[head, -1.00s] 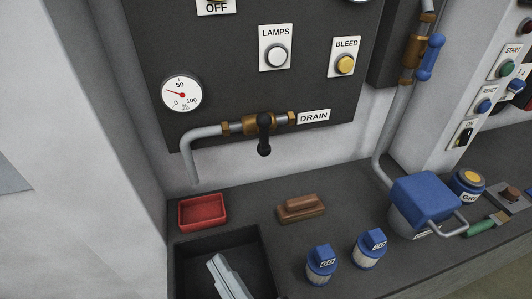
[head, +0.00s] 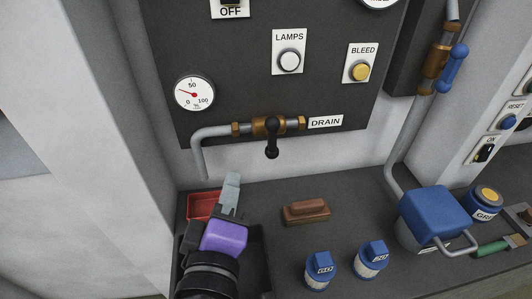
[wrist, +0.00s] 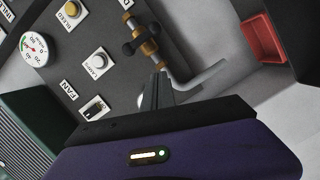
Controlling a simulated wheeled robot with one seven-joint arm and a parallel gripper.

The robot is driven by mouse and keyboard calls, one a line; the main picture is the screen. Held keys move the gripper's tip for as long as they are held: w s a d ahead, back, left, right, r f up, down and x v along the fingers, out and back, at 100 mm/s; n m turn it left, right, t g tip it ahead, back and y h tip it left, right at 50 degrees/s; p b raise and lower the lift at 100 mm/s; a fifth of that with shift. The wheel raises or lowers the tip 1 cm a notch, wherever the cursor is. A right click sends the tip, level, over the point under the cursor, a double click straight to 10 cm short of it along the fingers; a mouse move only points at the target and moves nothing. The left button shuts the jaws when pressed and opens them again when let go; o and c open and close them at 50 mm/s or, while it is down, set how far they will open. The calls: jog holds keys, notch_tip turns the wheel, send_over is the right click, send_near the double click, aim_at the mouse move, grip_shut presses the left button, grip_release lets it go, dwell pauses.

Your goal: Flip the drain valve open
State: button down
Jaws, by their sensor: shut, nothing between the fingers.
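The drain valve's black lever (head: 271,148) hangs down from a brass body on a grey pipe, beside the DRAIN label (head: 325,122). The lever points across the pipe. In the wrist view the lever (wrist: 129,48) and brass body (wrist: 148,42) show beyond the fingertips. My gripper (head: 231,182) is shut and empty. It is below and left of the valve in the head view, over the counter and partly in front of the red tray. It appears apart from the lever.
The red tray (head: 197,207) sits behind my gripper. A brown wooden-looking block (head: 306,212), two blue-capped jars (head: 319,268) and a blue-lidded container (head: 433,212) stand on the counter. The BLEED button (head: 361,70) and LAMPS button (head: 290,60) are above the pipe.

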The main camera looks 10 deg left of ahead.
aim_at(272, 139)
jog(key=shift+w+d+f, duration=0.1)
dwell(0.3)
jog(key=w+d+f+p, duration=0.2)
jog(key=w+d, duration=0.1)
jog(key=w, duration=0.7)
jog(key=shift+w+f+p, duration=0.25)
jog(key=shift+w+p, duration=0.1)
jog(key=shift+w, duration=0.05)
